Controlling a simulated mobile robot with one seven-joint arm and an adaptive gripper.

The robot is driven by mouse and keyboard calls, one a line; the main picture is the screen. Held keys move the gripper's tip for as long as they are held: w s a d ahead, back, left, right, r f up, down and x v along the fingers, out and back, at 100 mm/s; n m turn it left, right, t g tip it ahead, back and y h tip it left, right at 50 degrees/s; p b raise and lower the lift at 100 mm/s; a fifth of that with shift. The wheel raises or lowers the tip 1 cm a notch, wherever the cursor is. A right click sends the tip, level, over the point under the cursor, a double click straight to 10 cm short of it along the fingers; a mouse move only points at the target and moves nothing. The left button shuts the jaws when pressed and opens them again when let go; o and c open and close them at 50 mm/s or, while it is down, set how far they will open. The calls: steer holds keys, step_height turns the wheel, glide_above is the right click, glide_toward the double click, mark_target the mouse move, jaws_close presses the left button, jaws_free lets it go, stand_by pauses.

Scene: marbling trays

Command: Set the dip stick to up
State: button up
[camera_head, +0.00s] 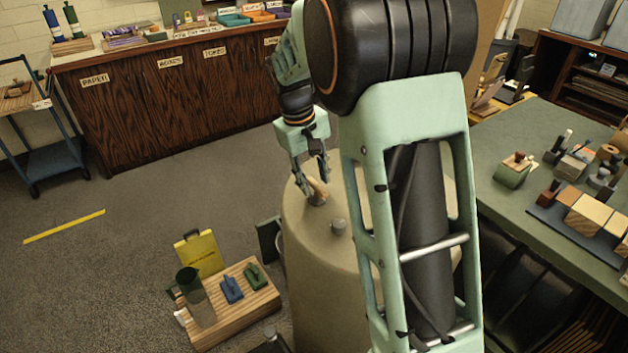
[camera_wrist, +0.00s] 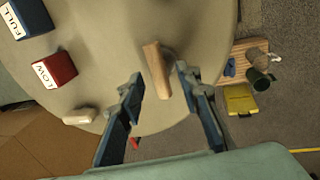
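A short pale wooden stick (camera_head: 318,192), which looks like the dip stick, stands tilted on top of a round tan drum (camera_head: 310,255). In the wrist view the stick (camera_wrist: 157,68) lies between the two fingers of my gripper (camera_wrist: 158,86), with a gap on both sides. My gripper (camera_head: 311,172) is open and points down over the drum top in the head view. A blue block marked FULL (camera_wrist: 31,17) and a red block marked LOW (camera_wrist: 53,69) sit on the drum top in the wrist view.
A green table (camera_head: 540,225) with blocks is at right.

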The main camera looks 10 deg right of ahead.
steer(key=shift+f, duration=0.1)
steer(key=shift+c, duration=0.5)
jaws_close()
step_height(320, 180, up, 39)
steer(key=p, duration=2.2)
steer(key=shift+o, duration=0.5)
jaws_free()
